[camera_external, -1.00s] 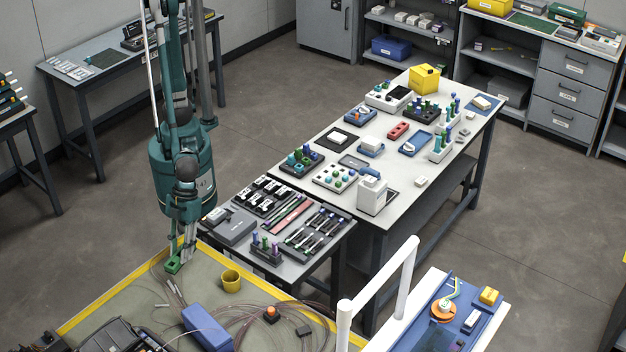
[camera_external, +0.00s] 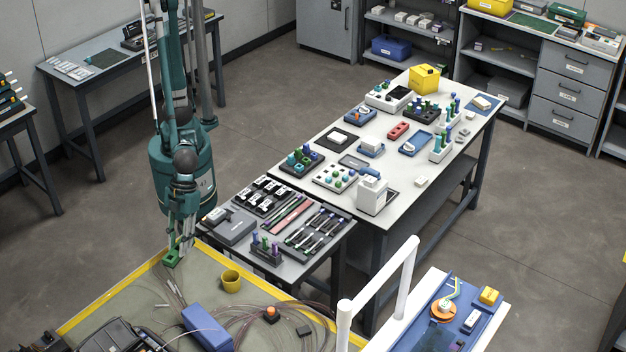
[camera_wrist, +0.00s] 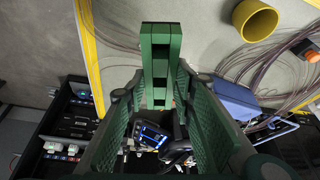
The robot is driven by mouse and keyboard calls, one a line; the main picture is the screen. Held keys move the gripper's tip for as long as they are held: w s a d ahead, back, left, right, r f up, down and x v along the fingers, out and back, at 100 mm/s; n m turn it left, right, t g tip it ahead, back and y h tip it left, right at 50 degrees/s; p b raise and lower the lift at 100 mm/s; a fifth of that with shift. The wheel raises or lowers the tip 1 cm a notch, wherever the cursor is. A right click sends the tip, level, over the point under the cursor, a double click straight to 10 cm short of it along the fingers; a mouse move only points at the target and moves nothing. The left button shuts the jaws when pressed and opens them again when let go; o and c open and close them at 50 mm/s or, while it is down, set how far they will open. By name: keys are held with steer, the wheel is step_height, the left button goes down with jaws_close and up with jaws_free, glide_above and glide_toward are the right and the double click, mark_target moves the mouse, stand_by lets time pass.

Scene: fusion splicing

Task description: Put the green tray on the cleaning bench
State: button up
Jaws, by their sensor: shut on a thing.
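The green tray (camera_external: 172,258) is small in the external view and hangs at the tip of my gripper (camera_external: 182,246), over the far left edge of the yellow-edged mat. In the wrist view the tray (camera_wrist: 160,45) shows as a green slotted piece between the fingertips of my gripper (camera_wrist: 160,78). My gripper is shut on it. The long bench with a pale top (camera_external: 310,201) holds bottles, small trays and boxes, and stands right of my arm. No label shows which bench is the cleaning bench.
A yellow cup (camera_external: 231,281), a blue case (camera_external: 207,328) and loose fibres lie on the mat (camera_external: 110,312). A lower tool table (camera_external: 292,272) stands between the mat and the long bench. A white rail (camera_external: 378,282) rises at the front right.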

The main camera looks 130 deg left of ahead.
step_height(320, 180, up, 8)
steer(key=w+a+r, duration=0.1)
steer(key=w+a, duration=2.4)
steer(key=a, duration=0.1)
steer(key=w+a, duration=0.3)
steer(key=a, duration=0.9)
steer(key=w+a+m, duration=0.1)
steer(key=w+a, duration=0.2)
steer(key=a, duration=1)
steer(key=w+a, duration=0.3)
steer(key=a, duration=0.9)
steer(key=s+a, duration=0.3)
steer(key=a, duration=0.9)
steer(key=s+a+m, duration=0.1)
steer(key=s+a, duration=0.2)
steer(key=a, duration=0.9)
steer(key=s+a, duration=0.2)
steer(key=a, duration=1)
steer(key=s+a+g+p, duration=0.1)
steer(key=s+a, duration=1)
steer(key=a, duration=0.3)
steer(key=s+a, duration=1.2)
steer(key=a, duration=0.2)
step_height(320, 180, down, 12)
steer(key=shift+a+m, duration=0.25)
steer(key=shift+m, duration=0.05)
